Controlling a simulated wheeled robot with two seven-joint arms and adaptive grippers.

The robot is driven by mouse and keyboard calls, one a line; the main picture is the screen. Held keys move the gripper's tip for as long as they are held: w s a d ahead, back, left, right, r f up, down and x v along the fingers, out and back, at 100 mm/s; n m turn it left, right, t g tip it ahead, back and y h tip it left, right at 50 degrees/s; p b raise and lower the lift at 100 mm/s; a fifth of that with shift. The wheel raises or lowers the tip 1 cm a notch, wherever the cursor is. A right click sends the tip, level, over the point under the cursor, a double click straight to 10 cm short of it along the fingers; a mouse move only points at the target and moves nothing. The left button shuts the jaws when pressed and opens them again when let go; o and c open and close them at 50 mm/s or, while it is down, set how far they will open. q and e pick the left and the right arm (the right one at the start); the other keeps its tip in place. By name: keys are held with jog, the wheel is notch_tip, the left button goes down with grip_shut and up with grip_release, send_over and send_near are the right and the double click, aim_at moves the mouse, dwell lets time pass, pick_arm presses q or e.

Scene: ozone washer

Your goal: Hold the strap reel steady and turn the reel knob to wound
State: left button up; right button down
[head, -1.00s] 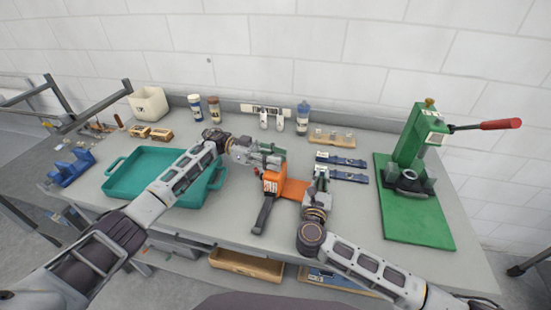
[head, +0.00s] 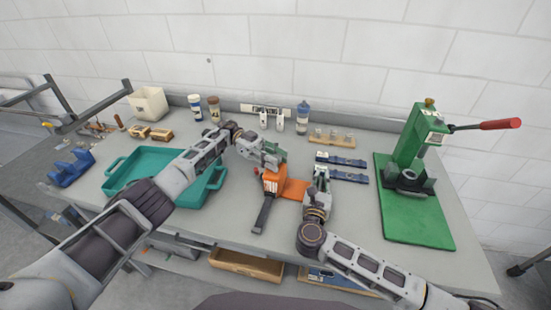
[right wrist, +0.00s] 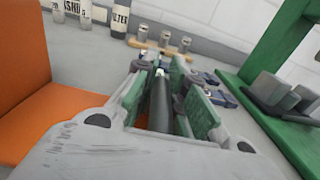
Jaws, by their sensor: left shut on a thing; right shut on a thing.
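The strap reel (head: 274,181) is an orange block on an orange base plate, with a long black bar pointing toward the front edge of the table. My left gripper (head: 272,158) is shut at the top of the reel's upright block; its fingers hide the part they hold. My right gripper (head: 321,178) is shut on a dark round shaft, seemingly the reel knob (right wrist: 160,103), at the right of the base plate. In the right wrist view the shaft lies between the green finger pads, with the orange reel body to its left. The knob's setting cannot be read.
A teal tray (head: 113,188) lies to the left. Two dark blue straps (head: 342,160) lie behind my right gripper. A green press (head: 412,150) with a red lever stands at right. Bottles (head: 302,118) and a wooden block (head: 332,141) line the back.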

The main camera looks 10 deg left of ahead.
pick_arm(q)
jog(key=shift+f, duration=0.15)
dwell(0.5)
jog(key=o, duration=1)
jog(key=shift+r, duration=0.25)
jog(key=shift+r, duration=4.85)
jog(key=shift+o, duration=0.3)
